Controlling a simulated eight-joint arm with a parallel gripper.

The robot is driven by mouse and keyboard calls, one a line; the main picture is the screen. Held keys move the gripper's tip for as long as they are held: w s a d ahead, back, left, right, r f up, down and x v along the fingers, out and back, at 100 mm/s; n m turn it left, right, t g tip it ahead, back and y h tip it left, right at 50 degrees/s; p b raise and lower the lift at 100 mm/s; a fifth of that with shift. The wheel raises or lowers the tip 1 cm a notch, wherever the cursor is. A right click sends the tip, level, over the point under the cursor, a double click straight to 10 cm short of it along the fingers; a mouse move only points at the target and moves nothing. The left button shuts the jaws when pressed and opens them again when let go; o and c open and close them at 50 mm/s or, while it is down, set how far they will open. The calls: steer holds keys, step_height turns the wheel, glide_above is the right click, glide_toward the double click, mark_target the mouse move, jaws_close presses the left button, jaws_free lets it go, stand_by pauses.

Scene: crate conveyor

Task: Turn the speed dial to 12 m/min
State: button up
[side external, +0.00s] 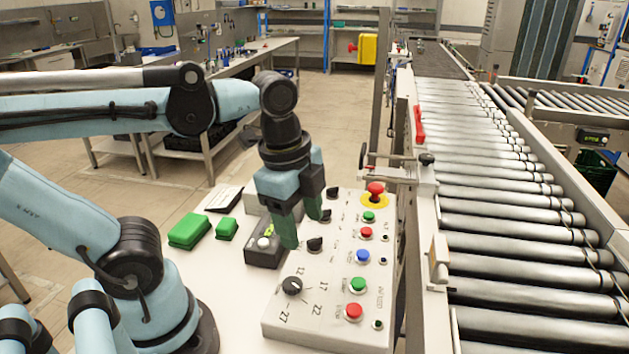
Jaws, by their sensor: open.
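The speed dial (292,285) is a black round knob near the front left of the sloped white control panel (275,325).
The panel also carries a red emergency stop (375,191) on yellow and several coloured buttons. A dark box with a light button (264,243) and green blocks (189,230) stand to the left. A roller conveyor (500,235) runs along the right.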

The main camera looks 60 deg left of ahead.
mark_target(292, 282)
steer(key=shift+s+d+f+m+g, duration=0.1)
steer(key=shift+s+f+m+g, duration=0.45)
steer(key=shift+f, duration=1.2)
steer(key=shift+s+d+f+m+g, duration=0.1)
steer(key=shift+s+f+m, duration=0.1)
steer(key=shift+f+m, duration=1.1)
steer(key=shift+s+f+m+g, duration=0.25)
steer(key=shift+s+f+m, duration=0.15)
steer(key=shift+f, duration=1.75)
steer(key=shift+c, duration=0.4)
steer(key=c, duration=1)
